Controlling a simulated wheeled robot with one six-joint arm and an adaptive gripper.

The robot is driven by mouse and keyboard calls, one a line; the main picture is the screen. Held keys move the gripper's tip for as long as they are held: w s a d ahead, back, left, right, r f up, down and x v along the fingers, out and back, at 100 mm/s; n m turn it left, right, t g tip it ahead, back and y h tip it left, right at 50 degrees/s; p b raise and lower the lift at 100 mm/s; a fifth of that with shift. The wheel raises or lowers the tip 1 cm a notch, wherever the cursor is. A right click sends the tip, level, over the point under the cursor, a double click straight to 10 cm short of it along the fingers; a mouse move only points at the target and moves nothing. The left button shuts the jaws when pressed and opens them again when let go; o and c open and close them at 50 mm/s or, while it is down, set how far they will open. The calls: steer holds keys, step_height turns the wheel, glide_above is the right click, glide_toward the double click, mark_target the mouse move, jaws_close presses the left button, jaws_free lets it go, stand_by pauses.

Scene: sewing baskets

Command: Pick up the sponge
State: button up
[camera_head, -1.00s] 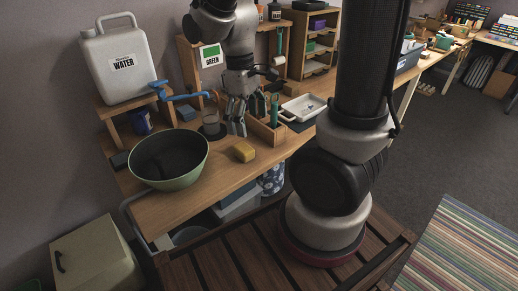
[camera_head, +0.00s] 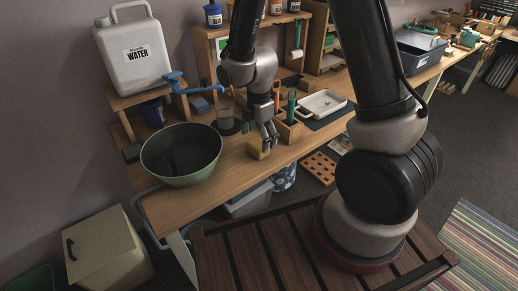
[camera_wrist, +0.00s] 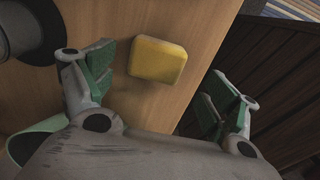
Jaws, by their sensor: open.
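The yellow sponge (camera_wrist: 158,60) lies on the wooden bench top, close to its front edge. In the wrist view it sits ahead of my gripper (camera_wrist: 160,90), between the lines of the two spread, green-padded fingers, touching neither. In the head view my gripper (camera_head: 265,143) is low over the bench, beside and partly in front of the sponge (camera_head: 257,150). My gripper is open and empty. Part of the sponge is hidden by the fingers in the head view.
A green bowl (camera_head: 182,178) stands left of the sponge. A wooden caddy (camera_head: 290,130) and white tray (camera_head: 322,104) stand to the right. A water jug (camera_head: 134,55) stands on a raised shelf.

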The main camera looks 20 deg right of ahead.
mark_target(258, 144)
steer(key=f, duration=0.4)
steer(key=shift+w+f, duration=0.3)
steer(key=shift+f, duration=0.1)
steer(key=shift+c, duration=0.3)
steer(key=c, duration=1)
steer(key=shift+o, duration=0.2)
steer(key=shift+r, duration=0.1)
step_height(258, 144, up, 10)
steer(key=shift+f, duration=0.1)
